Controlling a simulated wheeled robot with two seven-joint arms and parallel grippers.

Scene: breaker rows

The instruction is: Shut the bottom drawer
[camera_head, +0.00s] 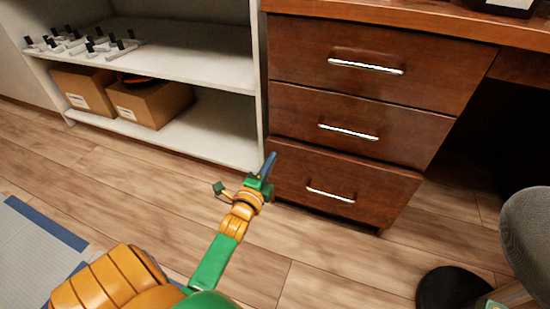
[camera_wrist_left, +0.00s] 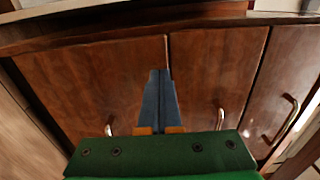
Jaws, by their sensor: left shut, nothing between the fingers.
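The bottom drawer (camera_head: 360,186) is dark brown wood with a silver bar handle (camera_head: 330,195). Its front looks flush or nearly flush with the drawers above; I cannot tell if a small gap is left. My left gripper (camera_head: 268,165) is shut and empty at the drawer's left edge, in front of its face. In the left wrist view the bottom drawer (camera_wrist_left: 80,85) fills the left side, turned sideways. My blue fingers (camera_wrist_left: 159,98) point at its face near the seam with the middle drawer. I cannot tell whether they touch. My right gripper is not in view.
The middle drawer (camera_head: 365,128) and top drawer (camera_head: 400,72) look shut. A white shelf (camera_head: 215,143) with cardboard boxes (camera_head: 150,103) stands left of the desk. A grey chair (camera_head: 527,235) stands at the right. The wooden floor (camera_head: 320,255) before the drawers is clear.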

